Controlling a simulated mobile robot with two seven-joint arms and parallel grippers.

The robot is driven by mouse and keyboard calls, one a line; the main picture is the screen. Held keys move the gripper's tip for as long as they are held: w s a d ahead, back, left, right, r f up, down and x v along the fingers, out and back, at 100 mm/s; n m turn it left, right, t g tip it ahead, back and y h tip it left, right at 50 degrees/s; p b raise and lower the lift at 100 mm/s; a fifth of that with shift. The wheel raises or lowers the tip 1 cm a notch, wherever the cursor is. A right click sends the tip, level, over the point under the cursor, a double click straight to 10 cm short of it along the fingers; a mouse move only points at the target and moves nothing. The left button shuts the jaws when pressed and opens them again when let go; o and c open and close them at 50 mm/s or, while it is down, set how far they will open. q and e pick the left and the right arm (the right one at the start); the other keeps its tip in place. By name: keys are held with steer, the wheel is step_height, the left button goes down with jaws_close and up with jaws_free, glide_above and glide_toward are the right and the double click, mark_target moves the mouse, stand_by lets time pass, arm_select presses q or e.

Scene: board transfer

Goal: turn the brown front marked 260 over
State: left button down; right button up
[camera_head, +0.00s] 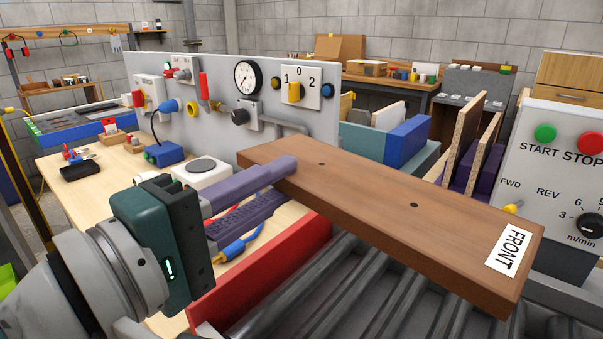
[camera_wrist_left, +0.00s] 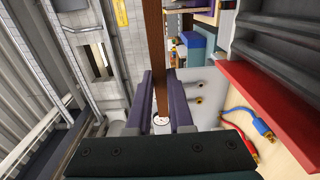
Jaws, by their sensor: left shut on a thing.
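The brown front (camera_head: 375,197) is a long flat board with two small dark holes in its upper face. A white label reading FRONT (camera_head: 508,249) is at its right end; no number 260 shows. My left gripper (camera_head: 282,180) is shut on the board's left end, one finger over the upper face and one below. In the left wrist view, the board (camera_wrist_left: 158,45) stands edge-on between the purple fingers. The board is held above the grey rollers (camera_head: 372,295), its far end reaching right. Its underside is hidden. My right gripper is not in view.
A red rail (camera_head: 268,275) runs along the rollers' left side. A grey panel (camera_head: 222,90) with gauge and switches stands behind the board. A control box (camera_head: 562,165) with green and red buttons is close to the board's right end. Upright boards (camera_head: 465,135) stand behind it.

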arm_select(q)
steer(key=s+a+r+m+p, duration=0.1)
steer(key=r+m+p, duration=0.4)
steer(key=m, duration=1.3)
steer(key=s+a+r+m+p, duration=0.2)
steer(key=m+p, duration=0.5)
steer(key=m, duration=1.1)
steer(key=shift+s+r, duration=0.9)
steer(key=shift+r, duration=0.45)
steer(key=shift+a, duration=0.1)
